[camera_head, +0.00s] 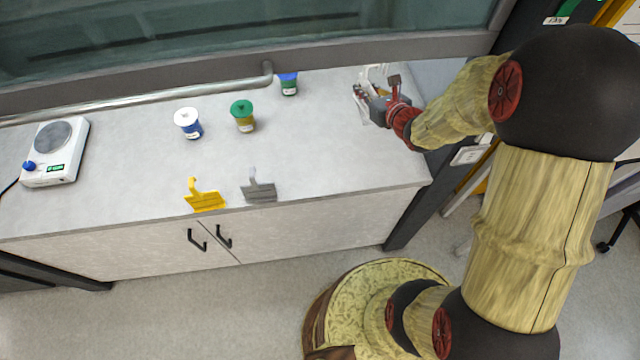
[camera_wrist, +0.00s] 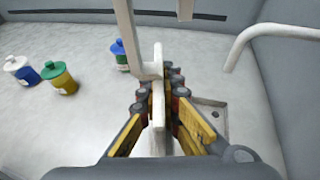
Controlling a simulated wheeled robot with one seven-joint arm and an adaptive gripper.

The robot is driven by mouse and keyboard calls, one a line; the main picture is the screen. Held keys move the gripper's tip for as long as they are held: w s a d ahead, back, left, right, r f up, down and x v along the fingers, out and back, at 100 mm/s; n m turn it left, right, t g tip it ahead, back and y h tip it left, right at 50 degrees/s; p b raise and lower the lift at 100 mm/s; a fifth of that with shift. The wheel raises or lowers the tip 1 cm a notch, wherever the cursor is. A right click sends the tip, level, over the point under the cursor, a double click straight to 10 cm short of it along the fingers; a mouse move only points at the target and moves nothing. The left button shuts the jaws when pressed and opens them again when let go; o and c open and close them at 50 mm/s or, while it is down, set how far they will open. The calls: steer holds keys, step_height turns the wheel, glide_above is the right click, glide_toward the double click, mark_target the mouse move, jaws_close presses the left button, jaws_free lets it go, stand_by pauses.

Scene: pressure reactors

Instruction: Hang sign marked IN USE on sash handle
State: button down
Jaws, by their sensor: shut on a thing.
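My gripper (camera_head: 372,97) is over the right part of the bench, below the sash frame. In the wrist view my gripper (camera_wrist: 165,98) is shut on a pale, thin piece with an upright arm (camera_wrist: 157,95), which looks like a sign with a hook; no lettering on it is readable. A yellow sign (camera_head: 206,199) and a grey sign (camera_head: 259,190) stand at the bench's front edge, each with a hook; their lettering is too small to read. The sash handle (camera_head: 150,96) is a long grey bar at the left, with a bent right end. My gripper is apart from it.
White-lidded (camera_head: 188,123), green-lidded (camera_head: 243,115) and blue-lidded (camera_head: 288,84) jars stand between the handle and the signs or under the sash frame (camera_head: 400,47). A curved pale bar (camera_wrist: 240,42) is right in the wrist view. The bench's front middle-right is clear.

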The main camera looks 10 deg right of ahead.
steer(key=s+a+f+n+g+y, duration=0.1)
steer(key=s+a+n+g+y, duration=0.2)
steer(key=s, duration=0.8)
steer(key=s+a+f+n+g+y, duration=0.1)
steer(key=s+a+n+g+y, duration=0.3)
steer(key=s, duration=0.7)
steer(key=s+a+f+n+g+y, duration=0.2)
steer(key=s+a+n+g, duration=0.4)
steer(key=s, duration=0.5)
steer(key=a+n+y, duration=0.1)
steer(key=n, duration=0.1)
steer(key=shift+a+n+y+p, duration=0.3)
steer(key=shift+a, duration=0.05)
steer(key=shift+w+f, duration=0.1)
steer(key=w+a+f+b, duration=0.1)
steer(key=w+f, duration=0.2)
steer(key=w, duration=0.1)
steer(key=w+a+f+b, duration=0.1)
steer(key=w+f+b, duration=0.1)
steer(key=w, duration=0.3)
steer(key=w+a+f+b, duration=0.1)
steer(key=w+f, duration=0.3)
steer(key=shift+w+f+b, duration=0.15)
steer(key=shift+f+b, duration=0.15)
steer(key=shift+b, duration=0.05)
steer(key=shift+w+f+b, duration=0.15)
steer(key=shift+f+b, duration=0.2)
steer(key=shift+f, duration=1.1)
